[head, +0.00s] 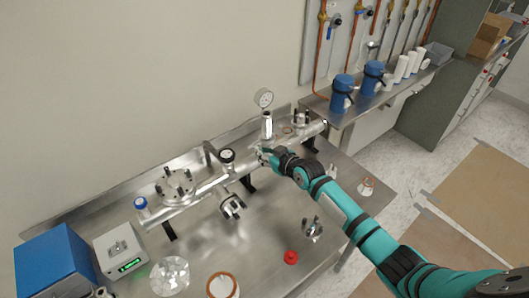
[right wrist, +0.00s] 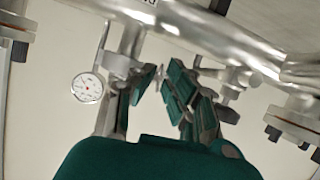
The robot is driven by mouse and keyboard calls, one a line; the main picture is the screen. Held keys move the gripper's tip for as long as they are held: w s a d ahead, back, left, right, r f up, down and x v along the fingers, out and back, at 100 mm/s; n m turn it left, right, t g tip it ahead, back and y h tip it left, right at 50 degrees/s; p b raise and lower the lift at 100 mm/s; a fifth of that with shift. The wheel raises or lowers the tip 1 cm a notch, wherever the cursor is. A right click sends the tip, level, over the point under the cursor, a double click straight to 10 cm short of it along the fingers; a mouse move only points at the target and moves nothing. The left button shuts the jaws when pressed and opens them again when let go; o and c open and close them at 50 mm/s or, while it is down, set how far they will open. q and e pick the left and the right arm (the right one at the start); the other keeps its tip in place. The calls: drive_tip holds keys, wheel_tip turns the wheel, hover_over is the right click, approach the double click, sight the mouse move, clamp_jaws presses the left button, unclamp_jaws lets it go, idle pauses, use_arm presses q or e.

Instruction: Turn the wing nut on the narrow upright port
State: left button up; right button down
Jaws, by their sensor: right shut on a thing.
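The narrow upright port (head: 267,128) rises from the metal manifold pipe and carries a round dial gauge (head: 263,98) on top. In the right wrist view the port (right wrist: 129,38) and the gauge (right wrist: 88,88) also show. A clamp (right wrist: 122,66) sits around the port's joint, and its small wing nut (right wrist: 160,72) lies between my right fingertips. My right gripper (head: 264,156) is at the port's base, shut on the wing nut; in the wrist view its teal fingers (right wrist: 155,88) stand on either side of it. The fingers hide part of the nut. My left gripper is not in view.
The manifold pipe (head: 210,188) crosses the steel table (head: 270,230), with a flange (head: 176,184) at left. A red cap (head: 291,257), a grey meter box (head: 120,250) and a blue box (head: 52,264) are near the front. Blue flasks (head: 343,90) stand on the back shelf.

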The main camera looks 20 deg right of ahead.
drive_tip(key=c, duration=1.5)
unclamp_jaws()
drive_tip(key=v, duration=1.2)
drive_tip(key=shift+r, duration=0.1)
